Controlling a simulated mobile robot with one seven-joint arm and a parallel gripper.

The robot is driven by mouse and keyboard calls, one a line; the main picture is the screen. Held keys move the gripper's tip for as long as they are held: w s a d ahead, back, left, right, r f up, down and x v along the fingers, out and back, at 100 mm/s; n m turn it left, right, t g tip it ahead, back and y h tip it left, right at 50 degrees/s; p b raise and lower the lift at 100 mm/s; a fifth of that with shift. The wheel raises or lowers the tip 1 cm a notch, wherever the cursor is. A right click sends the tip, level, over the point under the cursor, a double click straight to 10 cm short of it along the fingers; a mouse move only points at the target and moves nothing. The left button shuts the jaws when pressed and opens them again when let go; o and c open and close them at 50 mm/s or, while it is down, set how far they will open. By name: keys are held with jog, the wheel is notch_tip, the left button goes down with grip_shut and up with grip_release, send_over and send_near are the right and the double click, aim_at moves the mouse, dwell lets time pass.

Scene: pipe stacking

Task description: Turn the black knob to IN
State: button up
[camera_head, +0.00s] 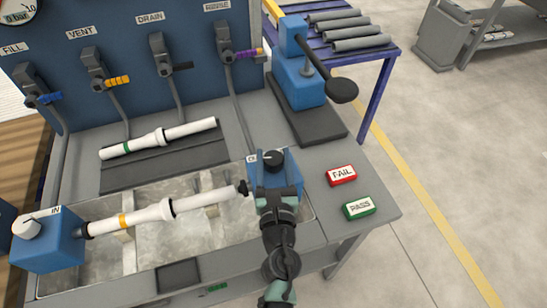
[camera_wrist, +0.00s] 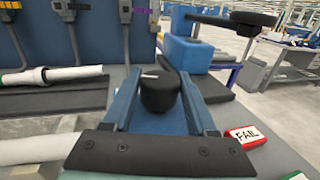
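The black knob (camera_head: 272,160) sits on top of a blue box (camera_head: 252,173) at the right end of the trough. Its white mark points left in the head view, toward a white label (camera_head: 251,158) that is partly hidden. In the wrist view the black knob (camera_wrist: 159,94) stands ahead, between two bluish bars that look like my fingers. My gripper (camera_head: 276,187) is over the near side of the box and appears open, with gaps beside the knob. A white knob (camera_head: 27,229) sits on the left blue box, by an "IN" label (camera_head: 55,211).
A white pipe (camera_head: 165,209) spans the trough between both boxes. Another pipe (camera_head: 160,138) lies on the dark mat behind. A blue lever press (camera_head: 300,80) stands behind the knob. The red FAIL (camera_head: 341,175) and green PASS (camera_head: 359,207) blocks lie to the right.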

grip_shut()
